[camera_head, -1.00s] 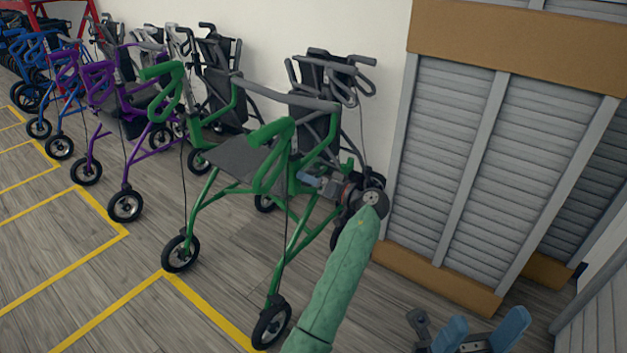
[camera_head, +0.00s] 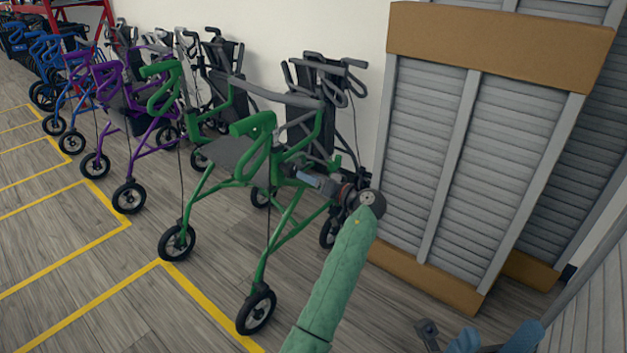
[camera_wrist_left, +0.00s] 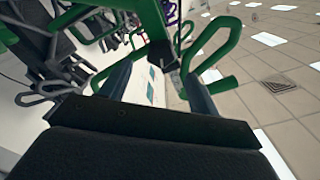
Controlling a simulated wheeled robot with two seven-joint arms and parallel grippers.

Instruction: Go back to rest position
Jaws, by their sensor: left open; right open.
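A green walker (camera_head: 255,160) with a dark seat and several wheels stands upright on the floor in the middle of the head view. My left gripper (camera_head: 310,181) is open beside the walker's right-hand frame, in front of part of it; I cannot tell whether they touch. In the left wrist view the open fingers (camera_wrist_left: 155,85) have green tubes and handles beyond them, and nothing visible is clamped between them. My right gripper (camera_head: 495,336) is open and apart from the walker at the bottom right, partly cut off by the frame edge.
A purple walker (camera_head: 140,100) and blue walkers (camera_head: 58,85) stand in a row to the left. Dark folded walkers (camera_head: 318,100) lean near the white wall. A grey slatted panel (camera_head: 425,150) stands right. Yellow lines (camera_head: 85,310) mark open wooden floor at front left.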

